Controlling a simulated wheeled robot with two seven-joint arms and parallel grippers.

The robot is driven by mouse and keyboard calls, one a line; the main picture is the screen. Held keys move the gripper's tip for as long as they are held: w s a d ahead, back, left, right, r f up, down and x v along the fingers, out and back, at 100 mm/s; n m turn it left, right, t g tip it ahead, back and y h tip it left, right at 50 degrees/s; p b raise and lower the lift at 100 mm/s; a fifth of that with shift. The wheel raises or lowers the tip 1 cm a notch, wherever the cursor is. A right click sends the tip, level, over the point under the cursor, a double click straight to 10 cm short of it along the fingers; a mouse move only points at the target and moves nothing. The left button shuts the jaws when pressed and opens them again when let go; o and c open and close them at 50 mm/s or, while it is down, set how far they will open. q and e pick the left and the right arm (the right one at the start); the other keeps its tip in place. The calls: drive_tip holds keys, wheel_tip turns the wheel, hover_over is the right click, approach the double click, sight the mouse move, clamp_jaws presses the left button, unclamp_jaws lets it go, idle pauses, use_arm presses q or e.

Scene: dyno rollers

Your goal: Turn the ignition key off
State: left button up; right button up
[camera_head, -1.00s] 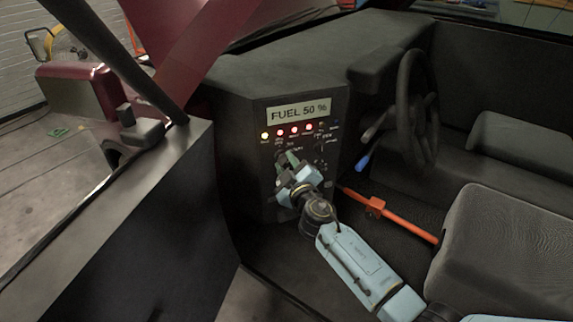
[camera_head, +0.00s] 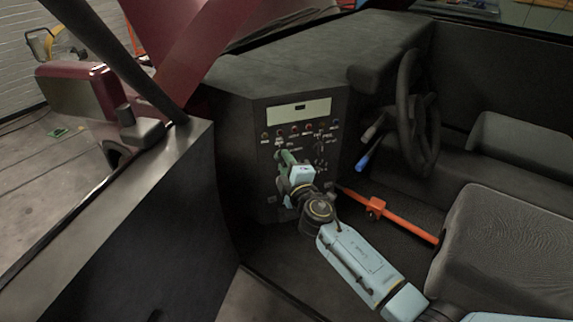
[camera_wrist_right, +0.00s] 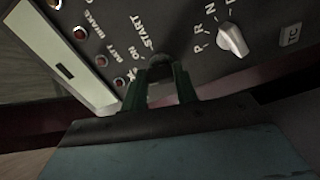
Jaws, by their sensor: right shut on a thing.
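The dash panel (camera_head: 262,190) stands ahead, with a row of small lamps under a display (camera_head: 298,109). The display shows only a short dash, and the lamps look unlit. My right gripper (camera_head: 284,158) is at the panel below the lamps. In the right wrist view its green fingers (camera_wrist_right: 161,75) are shut on the ignition key (camera_wrist_right: 160,69), a dark piece beside the START label. The fingers hide most of the key. My left gripper is not in view.
A white selector knob (camera_wrist_right: 233,40) sits near the fingers in the wrist view. A steering wheel (camera_head: 409,105), blue-tipped lever (camera_head: 363,161) and orange bar (camera_head: 408,220) are to the right. The open door (camera_head: 150,220) is on the left.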

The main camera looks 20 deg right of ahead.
drive_tip(key=shift+n, duration=1.2)
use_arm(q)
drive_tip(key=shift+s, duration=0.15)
use_arm(e)
drive_tip(key=o, duration=1)
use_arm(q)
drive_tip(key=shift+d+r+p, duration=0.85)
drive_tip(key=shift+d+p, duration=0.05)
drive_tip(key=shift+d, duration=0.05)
use_arm(e)
drive_tip(key=s, duration=1.3)
drive_tip(key=shift+s+d, duration=0.2)
drive_tip(key=shift+d, duration=0.15)
drive_tip(key=shift+f, duration=0.1)
